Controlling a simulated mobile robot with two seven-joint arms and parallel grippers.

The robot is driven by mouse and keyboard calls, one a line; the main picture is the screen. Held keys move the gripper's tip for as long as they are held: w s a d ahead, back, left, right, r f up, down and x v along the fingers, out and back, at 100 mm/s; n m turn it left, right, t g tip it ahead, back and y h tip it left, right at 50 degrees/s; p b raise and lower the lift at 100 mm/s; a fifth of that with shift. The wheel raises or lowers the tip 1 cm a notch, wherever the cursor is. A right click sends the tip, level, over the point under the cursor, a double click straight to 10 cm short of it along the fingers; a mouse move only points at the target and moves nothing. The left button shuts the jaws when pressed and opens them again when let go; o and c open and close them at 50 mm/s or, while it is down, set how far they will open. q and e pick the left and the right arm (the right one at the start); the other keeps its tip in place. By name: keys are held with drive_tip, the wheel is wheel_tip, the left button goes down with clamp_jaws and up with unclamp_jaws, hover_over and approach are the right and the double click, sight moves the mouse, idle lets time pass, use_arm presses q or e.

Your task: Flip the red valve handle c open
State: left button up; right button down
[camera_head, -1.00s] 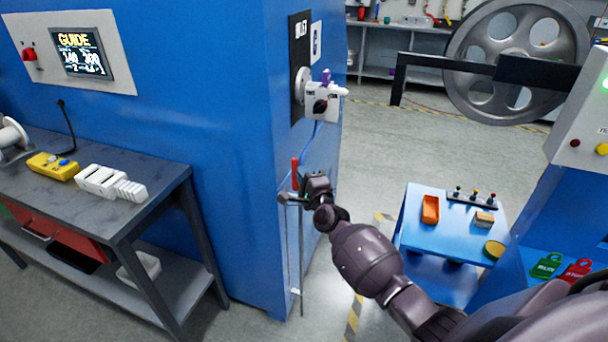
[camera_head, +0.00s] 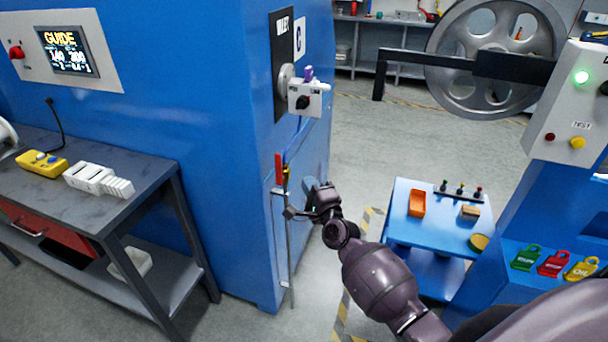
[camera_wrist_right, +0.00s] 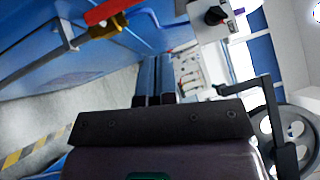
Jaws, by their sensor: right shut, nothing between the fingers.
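The red valve handle (camera_head: 278,167) stands upright at the front edge of the blue cabinet, on a brass valve (camera_head: 286,178) in a thin vertical pipe. In the right wrist view, the red handle (camera_wrist_right: 108,11) and brass fitting (camera_wrist_right: 106,29) are at the upper left. My right gripper (camera_head: 309,183) is just right of the valve and looks apart from it. In the wrist view its two fingers (camera_wrist_right: 154,62) are together with nothing between them, pointing right of the handle. My left gripper is not in view.
A white switch box (camera_head: 309,98) marked C sits on the cabinet above the valve. A grey workbench (camera_head: 120,205) stands at left. Floor is open between.

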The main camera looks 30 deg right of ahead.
drive_tip(key=shift+s, duration=1.9)
drive_tip(key=s+a+f+n+g+y, duration=0.35)
drive_tip(key=s+a+n, duration=0.25)
drive_tip(key=n, duration=1.1)
drive_tip(key=s+f+n+g, duration=0.1)
drive_tip(key=s+f, duration=0.3)
drive_tip(key=s, duration=0.3)
drive_tip(key=s+f+n+g+h, duration=0.1)
drive_tip(key=s+f+n+g, duration=0.1)
drive_tip(key=s+f, duration=0.2)
drive_tip(key=s+f+n+g+h, duration=0.1)
drive_tip(key=s+f, duration=0.3)
drive_tip(key=s, duration=0.7)
drive_tip(key=shift+f+n+g, duration=0.3)
drive_tip(key=shift+f+g, duration=0.05)
drive_tip(key=shift+g, duration=0.1)
